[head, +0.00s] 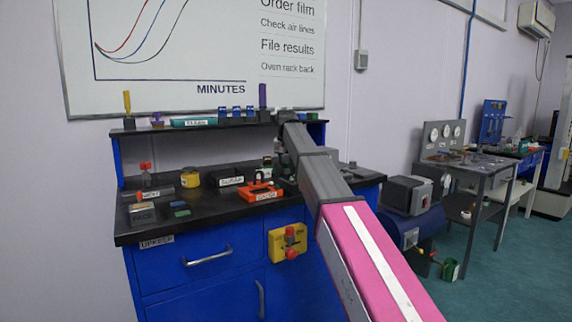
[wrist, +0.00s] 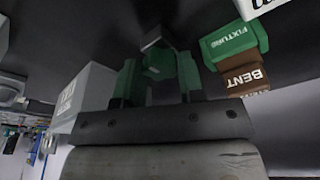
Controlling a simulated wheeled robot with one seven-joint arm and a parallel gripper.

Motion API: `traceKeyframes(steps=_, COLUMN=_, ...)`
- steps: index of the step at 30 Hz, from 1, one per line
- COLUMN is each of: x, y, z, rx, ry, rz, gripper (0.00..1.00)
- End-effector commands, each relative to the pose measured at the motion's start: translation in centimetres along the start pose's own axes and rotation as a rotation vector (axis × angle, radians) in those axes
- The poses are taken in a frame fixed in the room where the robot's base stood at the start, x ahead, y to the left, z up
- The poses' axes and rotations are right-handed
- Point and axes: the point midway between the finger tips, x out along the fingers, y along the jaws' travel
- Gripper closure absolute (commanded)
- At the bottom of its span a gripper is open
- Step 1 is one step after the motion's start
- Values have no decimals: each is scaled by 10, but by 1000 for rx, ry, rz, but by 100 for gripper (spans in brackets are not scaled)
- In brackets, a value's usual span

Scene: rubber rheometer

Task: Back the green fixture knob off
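In the wrist view a green knob (wrist: 160,64) sits between the two fingers of my gripper (wrist: 157,82), with a grey bracket-like part beyond it. The fingers stand apart, one on each side of the knob. I cannot tell whether they press on it. A green block (wrist: 230,40) labelled FIXTURE lies to the right of the knob, with a brown block (wrist: 246,79) labelled BENT just below it in the picture. In the head view my arm reaches to the back right of the black bench top (head: 220,218); the knob and fingertips are hidden there.
A pale box (wrist: 86,95) stands left of my fingers in the wrist view. On the bench are an orange-red gauge piece (head: 262,192), a yellow round item (head: 190,178) and several small blocks. A raised shelf (head: 150,128) runs behind. A yellow panel (head: 275,244) with red knobs is on the cabinet front.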

Motion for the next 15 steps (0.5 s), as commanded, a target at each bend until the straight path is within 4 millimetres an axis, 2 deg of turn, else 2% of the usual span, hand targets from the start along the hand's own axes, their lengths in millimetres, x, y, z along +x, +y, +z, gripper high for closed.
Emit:
traceKeyframes(steps=6, x=0, y=0, z=0, rx=-38, ry=0, rz=-8, gripper=88)
traceKeyframes(steps=15, x=0, y=2, z=-1, rx=-341, ry=0, rz=-69, gripper=88)
